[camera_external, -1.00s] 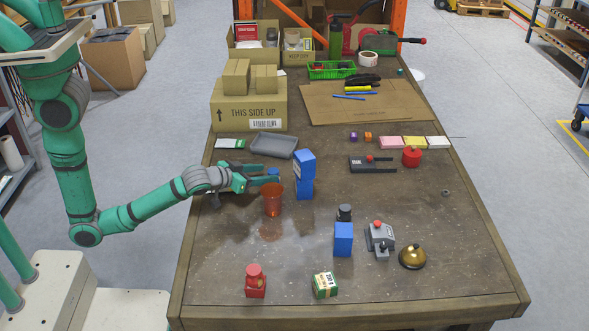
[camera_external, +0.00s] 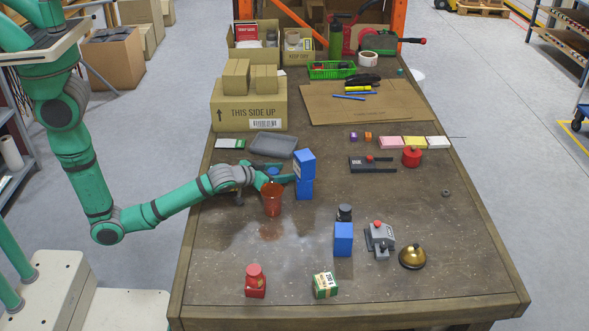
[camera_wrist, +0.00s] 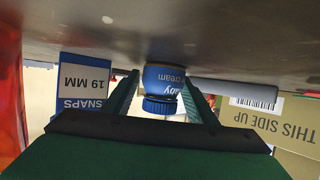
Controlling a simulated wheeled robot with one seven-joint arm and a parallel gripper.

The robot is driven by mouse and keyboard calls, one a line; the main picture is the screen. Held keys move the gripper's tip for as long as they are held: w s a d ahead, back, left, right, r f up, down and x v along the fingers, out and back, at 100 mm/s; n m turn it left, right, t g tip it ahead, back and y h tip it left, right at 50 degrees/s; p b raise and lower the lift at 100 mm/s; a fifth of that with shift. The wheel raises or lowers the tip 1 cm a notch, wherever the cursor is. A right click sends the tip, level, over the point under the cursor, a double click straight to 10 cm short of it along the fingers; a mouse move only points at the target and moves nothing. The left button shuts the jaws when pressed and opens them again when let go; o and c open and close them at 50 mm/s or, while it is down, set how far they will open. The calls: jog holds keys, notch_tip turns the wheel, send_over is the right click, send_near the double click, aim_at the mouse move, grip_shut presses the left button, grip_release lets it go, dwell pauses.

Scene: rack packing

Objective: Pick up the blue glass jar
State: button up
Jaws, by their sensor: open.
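The blue glass jar (camera_wrist: 162,78) has a blue lid and a label partly reading "cream". In the wrist view it appears upside down, between the two open fingers of my gripper (camera_wrist: 161,88), with no clear sign of the fingers pressing on it. In the external view the jar (camera_external: 272,170) is partly hidden by my gripper (camera_external: 276,177) and sits on the table behind a translucent orange cup (camera_external: 272,200).
A grey tray (camera_external: 273,144) and a cardboard box (camera_external: 248,105) lie behind.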

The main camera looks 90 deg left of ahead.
jog(key=c, duration=1.2)
